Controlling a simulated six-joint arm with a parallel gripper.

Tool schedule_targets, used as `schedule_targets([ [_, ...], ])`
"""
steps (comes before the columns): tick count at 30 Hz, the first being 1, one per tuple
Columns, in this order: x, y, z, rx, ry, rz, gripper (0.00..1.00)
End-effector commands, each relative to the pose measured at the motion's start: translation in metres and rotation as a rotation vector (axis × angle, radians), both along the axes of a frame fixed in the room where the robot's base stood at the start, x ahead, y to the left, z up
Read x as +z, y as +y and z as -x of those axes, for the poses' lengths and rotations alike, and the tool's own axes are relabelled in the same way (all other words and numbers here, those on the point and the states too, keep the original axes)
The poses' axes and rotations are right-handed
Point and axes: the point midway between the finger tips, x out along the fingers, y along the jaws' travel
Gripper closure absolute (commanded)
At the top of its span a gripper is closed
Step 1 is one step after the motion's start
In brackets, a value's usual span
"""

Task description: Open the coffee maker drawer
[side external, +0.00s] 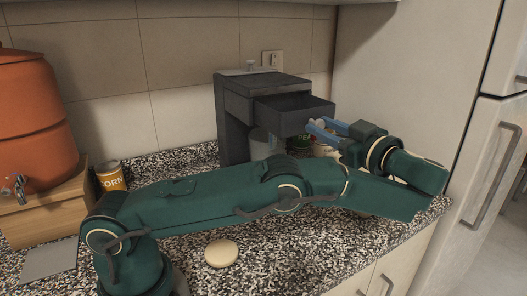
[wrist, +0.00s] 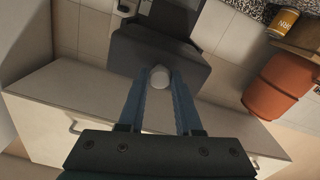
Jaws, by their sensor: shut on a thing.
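The dark grey coffee maker (side external: 236,112) stands upright on the counter against the tiled wall. Its drawer (side external: 292,122) sticks out from the upper body towards the right, with its open top showing. In the wrist view the drawer (wrist: 150,48) lies ahead of the fingers. A pale round knob (wrist: 159,77) is on the drawer front. My gripper (side external: 317,128) is shut on this knob, with one blue finger on each side. The fingers (wrist: 160,85) also show in the wrist view.
An orange dispenser (side external: 35,120) stands on a wooden box at the left, beside a corn can (side external: 110,176). More cans (side external: 302,143) stand below the drawer. A round pale object (side external: 221,254) lies on the counter in front. A fridge (side external: 495,150) is at the right.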

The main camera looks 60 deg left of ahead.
Motion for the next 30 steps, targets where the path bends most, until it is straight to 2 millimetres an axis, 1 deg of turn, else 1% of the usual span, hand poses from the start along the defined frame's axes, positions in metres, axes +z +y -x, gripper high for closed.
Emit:
schedule_targets([
  [1,0.001,0.000,-0.001,-0.007,-0.004,0.000,0.59],
  [3,0.001,0.000,-0.001,-0.005,-0.004,0.001,0.36],
  [13,0.000,0.001,0.000,-0.001,-0.001,0.001,0.36],
  [17,0.001,0.006,-0.001,0.000,0.000,-0.001,0.36],
  [23,0.002,0.024,-0.002,0.001,0.001,-0.004,0.36],
  [30,0.002,0.055,0.000,0.005,0.001,-0.003,0.36],
])
